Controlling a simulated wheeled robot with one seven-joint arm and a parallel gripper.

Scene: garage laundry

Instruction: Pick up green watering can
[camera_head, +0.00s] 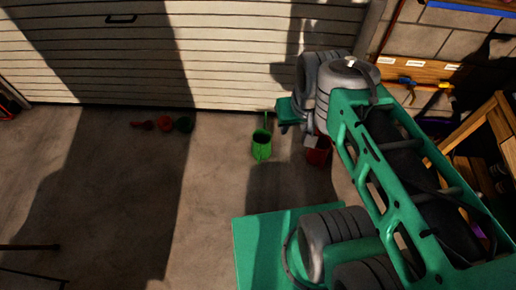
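A bright green container (262,148) stands on the concrete floor near the middle of the view; I take it for the green watering can. A thin upright part rises from its back, but its finer shape is too small to make out. My gripper (284,128) is at the end of the teal arm, just right of the green container and higher in the picture. The gripper is small and dark here, and its fingers do not show clearly. I see nothing clearly held in it. I cannot tell whether it touches the container.
A red container (318,154) stands right of the gripper, partly hidden by my arm. Small red items (165,124) and a dark green one (183,124) lie by the shutter door (230,60). A wooden frame (470,135) stands at right. The left floor is mostly clear.

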